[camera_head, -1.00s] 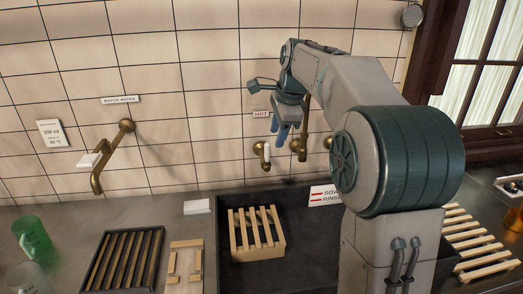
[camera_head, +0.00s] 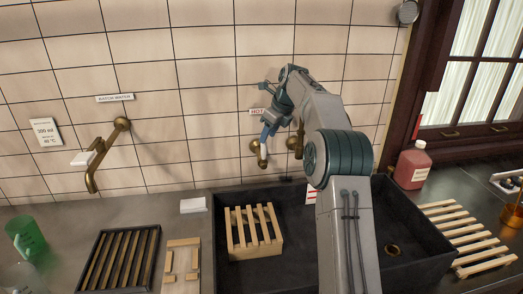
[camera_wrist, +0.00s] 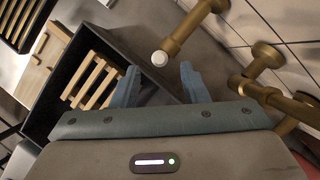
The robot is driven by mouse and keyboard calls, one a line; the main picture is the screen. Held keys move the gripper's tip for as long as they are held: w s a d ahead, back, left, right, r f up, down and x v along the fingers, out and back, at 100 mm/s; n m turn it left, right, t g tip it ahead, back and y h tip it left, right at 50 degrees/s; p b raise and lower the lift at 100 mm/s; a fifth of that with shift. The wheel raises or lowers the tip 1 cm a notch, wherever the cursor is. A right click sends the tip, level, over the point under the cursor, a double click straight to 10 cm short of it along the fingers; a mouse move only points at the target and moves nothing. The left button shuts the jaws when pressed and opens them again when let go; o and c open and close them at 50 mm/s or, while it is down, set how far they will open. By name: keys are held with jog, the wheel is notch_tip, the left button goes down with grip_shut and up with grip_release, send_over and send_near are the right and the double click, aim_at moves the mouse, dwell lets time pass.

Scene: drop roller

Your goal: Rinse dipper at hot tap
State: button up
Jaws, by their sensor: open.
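The hot tap (camera_head: 255,146) is a brass wall fitting with a white tip, below the red HOT label (camera_head: 256,111). My gripper (camera_head: 266,134) is at this tap, its blue fingers pointing down and overlapping it in the head view. In the wrist view my gripper (camera_wrist: 160,82) is open, with nothing between its fingers. The hot tap's brass arm (camera_wrist: 188,30) and round white end lie just beyond the fingertips, near the gap. I cannot tell whether they touch. I cannot make out a dipper in either view.
The dark sink (camera_head: 330,245) holds a slatted wooden rack (camera_head: 232,244). Another brass fitting (camera_head: 295,143) is right of the hot tap. The batch water tap (camera_head: 105,148) is left. A red bottle (camera_head: 412,165) and slatted rack (camera_head: 465,240) stand right; a green jug (camera_head: 27,238) stands left.

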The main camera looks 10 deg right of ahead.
aim_at(262, 148)
jog(key=x, duration=0.7)
jog(key=shift+a+f, duration=0.1)
jog(key=shift+f, duration=0.2)
grip_shut()
jog(key=shift+p, duration=0.35)
